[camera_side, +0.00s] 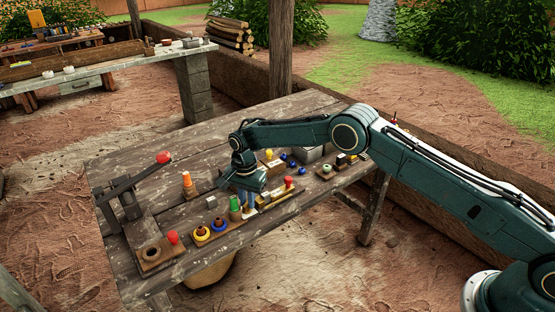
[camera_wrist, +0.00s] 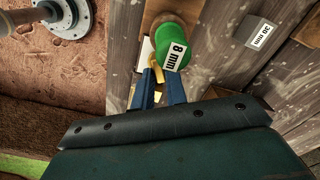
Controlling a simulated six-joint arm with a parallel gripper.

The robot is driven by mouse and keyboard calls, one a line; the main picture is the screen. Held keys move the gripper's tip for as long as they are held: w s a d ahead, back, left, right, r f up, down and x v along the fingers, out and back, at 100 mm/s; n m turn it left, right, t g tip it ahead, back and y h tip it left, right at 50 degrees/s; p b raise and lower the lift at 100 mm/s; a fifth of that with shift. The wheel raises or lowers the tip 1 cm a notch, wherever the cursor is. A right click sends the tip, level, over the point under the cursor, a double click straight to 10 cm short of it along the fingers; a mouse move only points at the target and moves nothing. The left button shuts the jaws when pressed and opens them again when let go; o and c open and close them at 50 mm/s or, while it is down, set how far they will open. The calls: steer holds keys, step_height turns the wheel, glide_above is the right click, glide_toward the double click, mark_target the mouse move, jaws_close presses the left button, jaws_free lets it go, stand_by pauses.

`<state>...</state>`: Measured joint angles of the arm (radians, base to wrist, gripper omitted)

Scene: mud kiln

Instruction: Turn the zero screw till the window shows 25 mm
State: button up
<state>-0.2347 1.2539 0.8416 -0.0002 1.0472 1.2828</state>
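A green cylinder (camera_wrist: 172,42) with a white label reading "8 mm" stands on a wooden board in the wrist view. The same green piece (camera_side: 235,205) shows on the bench in the side view. My gripper (camera_wrist: 160,78) has its two blue fingers right beside it, with a small brass-yellow piece (camera_wrist: 154,66) at the fingertips. This may be the zero screw; I cannot tell if the fingers grip it. A white plate (camera_wrist: 145,50) is partly hidden behind it. In the side view my gripper (camera_side: 247,202) points down at the bench.
A grey block labelled "30 mm" (camera_wrist: 260,32) lies to the right.

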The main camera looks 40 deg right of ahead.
steer(key=shift+r, duration=0.15)
steer(key=shift+r, duration=6.8)
steer(key=shift+r, duration=0.1)
steer(key=s+d+r+n+t, duration=0.1)
steer(key=s+d+r+n, duration=0.3)
steer(key=s+r, duration=0.6)
steer(key=s+d+r+n+t, duration=0.2)
steer(key=s+d+r, duration=0.5)
steer(key=r, duration=0.6)
steer(key=s+d+f+n+t, duration=0.1)
steer(key=s+n, duration=0.1)
steer(key=s, duration=0.7)
steer(key=s+d+f+n, duration=0.1)
steer(key=s+n, duration=0.1)
steer(key=s, duration=0.7)
steer(key=s+d+f+n+t, duration=0.1)
steer(key=s+d+f+n, duration=0.1)
steer(key=s, duration=0.7)
steer(key=shift+s+t, duration=0.3)
steer(key=shift+s, duration=0.05)
